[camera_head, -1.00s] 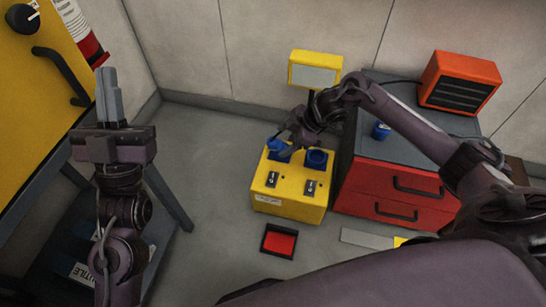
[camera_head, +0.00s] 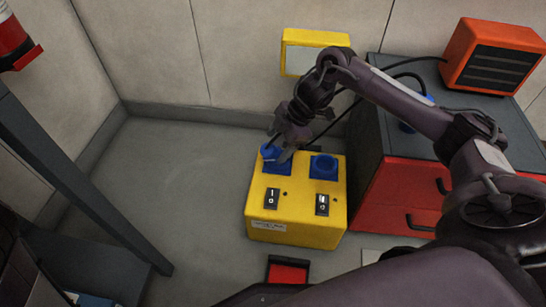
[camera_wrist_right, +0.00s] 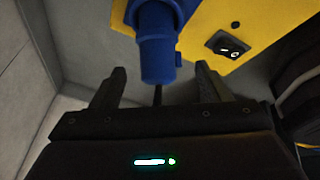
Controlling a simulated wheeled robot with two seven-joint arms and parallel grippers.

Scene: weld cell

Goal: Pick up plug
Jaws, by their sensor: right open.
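The blue plug (camera_head: 271,153) sits in the left socket on top of the yellow box (camera_head: 300,232). My right gripper (camera_head: 281,147) is right at it and hides part of it in the head view. In the right wrist view the plug (camera_wrist_right: 160,45) points its narrow end toward my right gripper (camera_wrist_right: 157,82). The two fingers are apart, one on each side of that end, with gaps visible on both sides. A dark cable runs from the plug's end. My left gripper cannot be made out.
An empty-looking blue socket (camera_head: 323,167) and two black switches sit on the box. A yellow-framed panel (camera_head: 303,60) stands behind. A red cabinet (camera_head: 400,200) with an orange heater (camera_head: 490,55) is at the right. A red tray (camera_head: 288,273) lies in front.

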